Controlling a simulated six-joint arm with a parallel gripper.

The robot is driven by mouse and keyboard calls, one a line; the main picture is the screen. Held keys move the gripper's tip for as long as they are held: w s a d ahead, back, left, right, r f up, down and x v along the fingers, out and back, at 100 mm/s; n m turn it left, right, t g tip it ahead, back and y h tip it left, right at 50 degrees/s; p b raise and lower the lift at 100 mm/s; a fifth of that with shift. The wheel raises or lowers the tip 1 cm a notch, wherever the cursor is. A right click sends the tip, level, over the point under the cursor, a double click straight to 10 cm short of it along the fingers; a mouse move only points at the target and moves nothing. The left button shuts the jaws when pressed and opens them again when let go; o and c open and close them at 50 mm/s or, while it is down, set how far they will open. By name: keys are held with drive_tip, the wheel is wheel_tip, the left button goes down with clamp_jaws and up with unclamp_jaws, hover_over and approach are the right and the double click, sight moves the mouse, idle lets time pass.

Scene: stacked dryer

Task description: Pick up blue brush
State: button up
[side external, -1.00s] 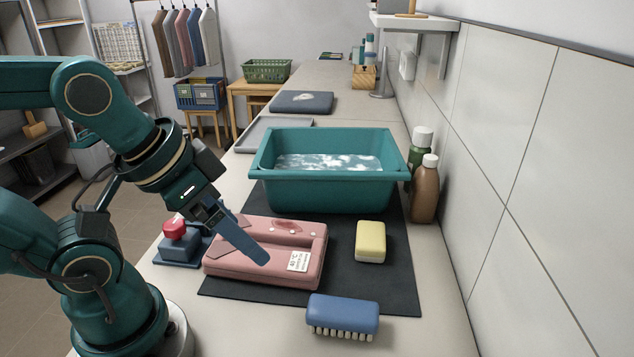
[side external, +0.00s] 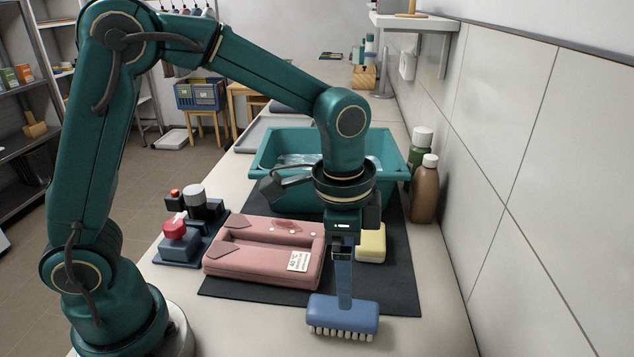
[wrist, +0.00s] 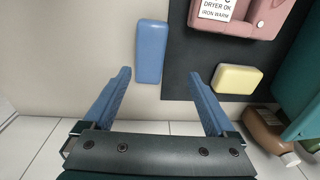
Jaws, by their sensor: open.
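The blue brush (side external: 342,314) lies bristles down near the front edge of the dark mat. It also shows in the wrist view (wrist: 151,51), ahead of the fingers. My gripper (side external: 343,300) points down over the brush, its visible finger overlapping the brush's top in the side view. In the wrist view my gripper (wrist: 160,82) has its two blue fingers spread apart with nothing between them. The brush lies beyond the fingertips there, a little left of the middle of the gap. I cannot tell whether a finger touches it.
A yellow block (side external: 370,246) and a folded pink garment (side external: 262,266) lie on the dark mat (side external: 402,285). A teal basin (side external: 270,195) stands behind, with bottles (side external: 425,190) to its right. A red button box (side external: 178,242) is at left. The tiled wall bounds the right.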

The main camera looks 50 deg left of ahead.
sight(342, 317)
drive_tip(key=shift+g, duration=0.5)
drive_tip(key=f, duration=0.4)
drive_tip(key=s+d+f, duration=0.1)
drive_tip(key=f, duration=0.1)
drive_tip(key=shift+f, duration=0.9)
clamp_jaws()
drive_tip(key=shift+r, duration=0.15)
